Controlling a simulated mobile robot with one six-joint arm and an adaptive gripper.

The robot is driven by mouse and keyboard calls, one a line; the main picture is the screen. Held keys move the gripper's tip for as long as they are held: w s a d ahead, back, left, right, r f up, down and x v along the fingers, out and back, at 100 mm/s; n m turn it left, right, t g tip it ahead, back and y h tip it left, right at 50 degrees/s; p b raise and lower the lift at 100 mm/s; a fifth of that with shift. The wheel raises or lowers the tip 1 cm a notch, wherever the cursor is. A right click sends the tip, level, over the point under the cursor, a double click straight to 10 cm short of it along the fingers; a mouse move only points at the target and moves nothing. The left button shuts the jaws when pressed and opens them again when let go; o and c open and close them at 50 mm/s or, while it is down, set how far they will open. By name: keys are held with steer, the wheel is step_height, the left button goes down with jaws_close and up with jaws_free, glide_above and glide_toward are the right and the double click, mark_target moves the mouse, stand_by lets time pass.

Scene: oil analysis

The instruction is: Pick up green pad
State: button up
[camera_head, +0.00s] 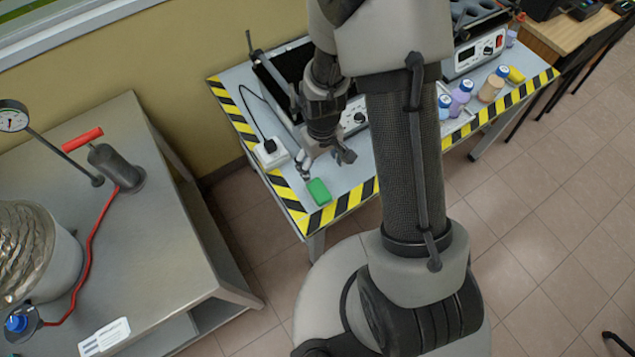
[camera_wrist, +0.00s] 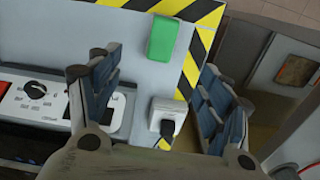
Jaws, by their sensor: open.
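The green pad (camera_head: 319,191) lies on the grey table (camera_head: 351,178) near its striped front left corner. In the wrist view the green pad (camera_wrist: 162,39) shows at the top, beyond the fingertips and between their lines. My gripper (camera_head: 325,168) is open and empty above the table, just behind the pad in the head view. In the wrist view my gripper (camera_wrist: 158,65) has its two fingers wide apart. The pad is fully visible and not touched in the wrist view.
A white socket box (camera_head: 271,152) with a black plug stands left of my gripper. A device with a knob panel (camera_head: 354,117) stands behind it. Several bottles (camera_head: 461,94) line the table's right part. A separate grey metal table (camera_head: 150,230) stands at left.

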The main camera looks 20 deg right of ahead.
steer(key=b, duration=0.3)
glide_toward(319, 190)
steer(key=f, duration=0.5)
steer(key=shift+d+f, duration=0.1)
steer(key=shift+d, duration=0.1)
steer(key=shift+a+f+b, duration=0.15)
steer(key=shift+f+b, duration=0.5)
steer(key=shift+f, duration=0.7)
steer(key=shift+a+f+b, duration=0.1)
steer(key=shift+f+b, duration=0.55)
steer(key=shift+f, duration=0.7)
steer(key=shift+r, duration=0.1)
steer(key=shift+c, duration=0.2)
steer(key=c, duration=1.1)
